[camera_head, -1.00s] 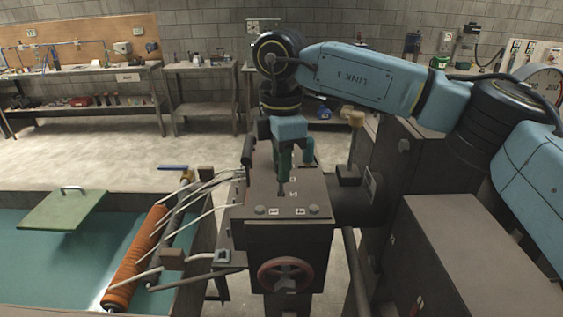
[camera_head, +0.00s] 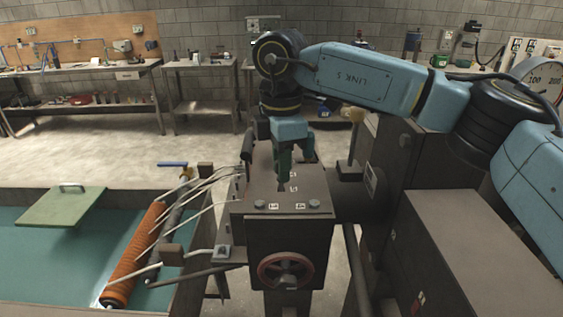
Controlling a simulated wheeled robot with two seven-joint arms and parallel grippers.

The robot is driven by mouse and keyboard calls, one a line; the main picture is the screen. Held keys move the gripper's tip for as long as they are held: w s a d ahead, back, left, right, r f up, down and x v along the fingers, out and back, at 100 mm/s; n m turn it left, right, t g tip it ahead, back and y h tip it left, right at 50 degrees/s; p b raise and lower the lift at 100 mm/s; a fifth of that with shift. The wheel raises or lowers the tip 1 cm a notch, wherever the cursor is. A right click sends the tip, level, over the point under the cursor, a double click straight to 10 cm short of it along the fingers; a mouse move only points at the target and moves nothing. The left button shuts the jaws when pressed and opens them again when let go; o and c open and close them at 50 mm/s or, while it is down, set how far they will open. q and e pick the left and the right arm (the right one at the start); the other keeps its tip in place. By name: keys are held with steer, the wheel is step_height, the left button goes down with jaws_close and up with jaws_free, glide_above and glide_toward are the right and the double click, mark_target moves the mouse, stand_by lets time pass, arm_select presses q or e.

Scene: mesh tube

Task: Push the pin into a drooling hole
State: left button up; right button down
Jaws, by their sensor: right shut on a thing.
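My right gripper (camera_head: 290,158) hangs over the top of the grey metal box (camera_head: 290,204) in the middle, its fingers pointing down. It is shut on a slim dark green piece, seemingly the pin (camera_head: 283,178), held roughly upright. Its dark tip is at or just over the box top. I cannot tell whether it touches or sits in a hole. Small white labels and bolt heads mark the box top. I cannot make out a drooling hole. My left gripper is out of view.
A red handwheel (camera_head: 285,271) is on the box front. At left, pale thin tubes (camera_head: 185,188) run by an orange ribbed roller (camera_head: 133,258) over a teal basin (camera_head: 45,265). A large grey cabinet (camera_head: 480,255) stands at right.

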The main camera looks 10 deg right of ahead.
steer(key=shift+f+b, duration=0.7)
steer(key=shift+f, duration=0.3)
stand_by(0.6)
steer(key=c, duration=1.2)
jaws_free()
